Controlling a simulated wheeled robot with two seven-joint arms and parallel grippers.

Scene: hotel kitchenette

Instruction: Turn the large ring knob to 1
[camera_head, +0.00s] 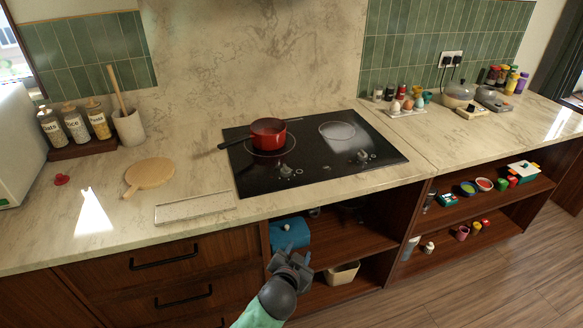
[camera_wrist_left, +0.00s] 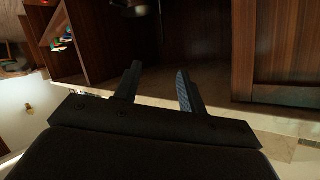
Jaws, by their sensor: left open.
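The black cooktop (camera_head: 315,155) is set into the marble counter. Small dark knobs (camera_head: 286,171) show near its front edge left of centre, and more knobs (camera_head: 362,156) show farther right. They are too small to read a setting or to tell which one is the large ring knob. My left gripper (camera_head: 292,262) is open in front of the counter and below its top, apart from the knobs. In the left wrist view its two fingers (camera_wrist_left: 160,85) are spread with nothing between them, and no knob shows there.
A red pan (camera_head: 267,134) sits on the left ring, its handle pointing left. A pale tray (camera_head: 195,208) lies left of the cooktop, with a round wooden board (camera_head: 149,174) beyond it. Open shelves (camera_head: 345,240) lie below the counter, holding a blue container (camera_head: 290,233).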

